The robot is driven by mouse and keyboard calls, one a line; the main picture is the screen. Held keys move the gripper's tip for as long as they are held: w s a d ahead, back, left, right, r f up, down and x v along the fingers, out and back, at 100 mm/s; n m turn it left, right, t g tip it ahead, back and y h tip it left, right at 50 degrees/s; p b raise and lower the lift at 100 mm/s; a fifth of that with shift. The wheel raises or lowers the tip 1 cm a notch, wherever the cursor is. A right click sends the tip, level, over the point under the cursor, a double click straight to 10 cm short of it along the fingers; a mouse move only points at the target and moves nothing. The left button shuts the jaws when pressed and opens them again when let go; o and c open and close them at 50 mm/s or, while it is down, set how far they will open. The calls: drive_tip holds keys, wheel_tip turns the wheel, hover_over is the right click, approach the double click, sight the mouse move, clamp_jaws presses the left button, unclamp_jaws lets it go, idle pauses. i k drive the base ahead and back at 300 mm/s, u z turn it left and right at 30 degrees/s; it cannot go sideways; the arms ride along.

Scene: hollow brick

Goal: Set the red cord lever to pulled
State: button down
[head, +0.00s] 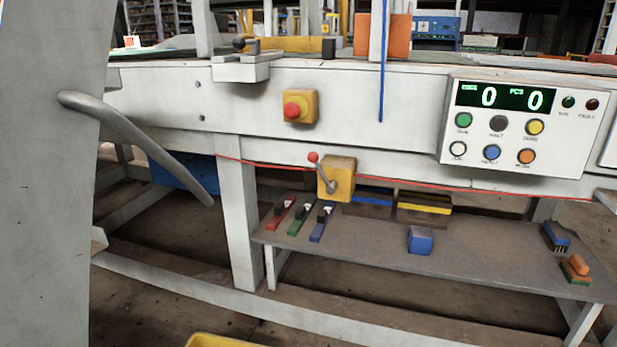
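The red cord lever is a grey arm with a red knob (313,157) on a yellow box (341,180). The box is mounted below the white machine's front rail. The arm tilts up and to the left from its pivot on the box's front face. A thin red cord (450,187) runs sideways at the box, along the underside of the machine, and sags slightly. I cannot tell how the cord joins the box. My gripper is not in view.
A control panel (519,127) shows two zeros. A red stop button (292,110) sits above the lever. The low shelf (375,236) holds brushes and a blue block (420,240). A pale upright panel with a curved grey handle (150,145) fills the left.

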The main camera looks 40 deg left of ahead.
sight(332, 186)
drive_tip(key=u, duration=1.8)
drive_tip(key=k, duration=0.65)
drive_tip(key=u, duration=0.25)
drive_tip(key=i, duration=0.4)
drive_tip(key=u, duration=0.6)
drive_tip(key=i, duration=0.85)
drive_tip(key=z, duration=0.1)
